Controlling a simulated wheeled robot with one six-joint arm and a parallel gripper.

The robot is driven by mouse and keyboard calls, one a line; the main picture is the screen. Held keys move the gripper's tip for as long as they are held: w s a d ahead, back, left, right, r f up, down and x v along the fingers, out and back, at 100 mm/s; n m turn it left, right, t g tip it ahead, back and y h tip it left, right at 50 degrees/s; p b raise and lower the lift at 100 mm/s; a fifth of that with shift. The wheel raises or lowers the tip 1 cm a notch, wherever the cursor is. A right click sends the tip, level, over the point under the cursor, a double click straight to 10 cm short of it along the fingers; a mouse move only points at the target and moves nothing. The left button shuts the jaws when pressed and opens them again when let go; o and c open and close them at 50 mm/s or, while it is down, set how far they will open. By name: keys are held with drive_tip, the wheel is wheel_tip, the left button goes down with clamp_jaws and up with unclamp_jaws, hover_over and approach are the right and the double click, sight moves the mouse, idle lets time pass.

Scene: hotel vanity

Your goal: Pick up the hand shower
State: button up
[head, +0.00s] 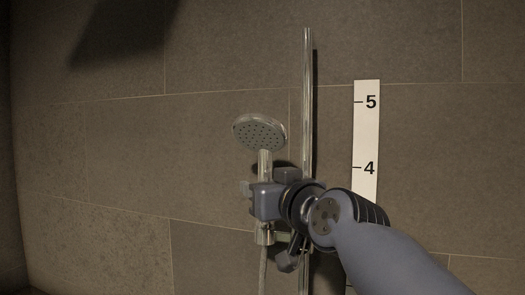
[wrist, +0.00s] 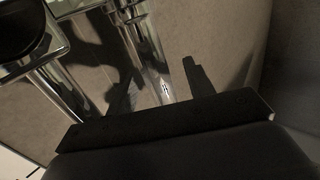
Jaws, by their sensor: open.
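The hand shower (head: 260,133) is chrome, with a round grey nozzle face. It stands upright in its holder on the vertical chrome rail (head: 308,80) against the tiled wall. My gripper (head: 264,198) is at its handle, below the head, and hides part of it. In the wrist view my gripper (wrist: 158,88) is open, with the chrome handle (wrist: 150,60) between its two dark fingers. I cannot tell whether either finger touches it. The holder (head: 284,237) is partly hidden by my gripper.
A white scale strip (head: 367,140) marked 5 and 4 is on the wall right of the rail. The hose (head: 263,272) hangs below the handle. The wall left of the shower is clear. A dark round part (wrist: 22,28) shows at the wrist view's upper left.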

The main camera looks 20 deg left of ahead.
sight(271, 148)
drive_tip(key=shift+c, duration=0.2)
clamp_jaws()
idle(0.3)
drive_tip(key=shift+r, duration=0.15)
drive_tip(key=shift+r, duration=0.6)
wheel_tip(271, 148, up, 6)
drive_tip(key=shift+f, duration=0.15)
drive_tip(key=s+a+b, duration=0.1)
drive_tip(key=s+b, duration=0.4)
drive_tip(key=s, duration=1.3)
drive_tip(key=shift+a, duration=0.15)
drive_tip(key=shift+f, duration=0.15)
